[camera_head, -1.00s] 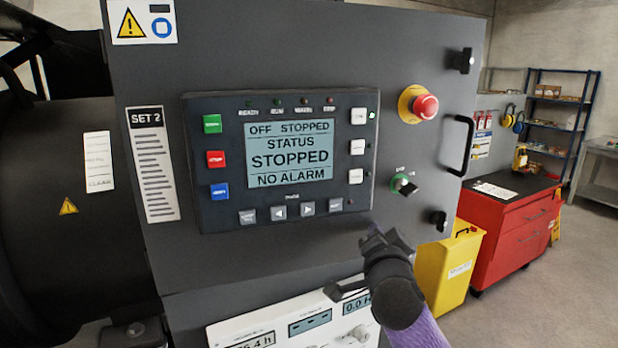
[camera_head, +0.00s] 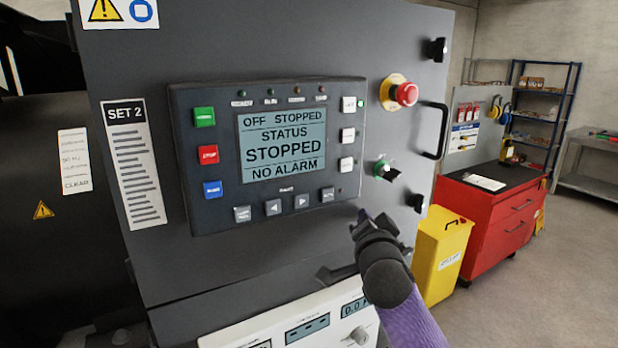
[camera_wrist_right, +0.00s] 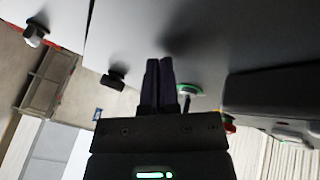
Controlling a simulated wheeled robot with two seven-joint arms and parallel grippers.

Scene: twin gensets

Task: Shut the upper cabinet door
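The upper cabinet door (camera_head: 270,50) is the large grey panel labelled SET 2, with a controller screen, a red stop button (camera_head: 404,94) and a black handle (camera_head: 433,130) at its right. Its bottom edge slants differently from the lower white panel (camera_head: 285,325), so it looks partly open. My right gripper (camera_head: 365,222), on a purple arm, is in front of the door's lower part, below the controller. In the wrist view its fingers (camera_wrist_right: 160,66) are together, with nothing visible between them, close to the door face. I cannot tell whether they touch it. My left gripper is not in view.
A green-ringed selector switch (camera_head: 385,171) and a black latch (camera_head: 417,202) are right of my gripper. A yellow bin (camera_head: 440,265) and a red tool cabinet (camera_head: 500,235) stand beyond the door's right edge. Open floor lies at the right.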

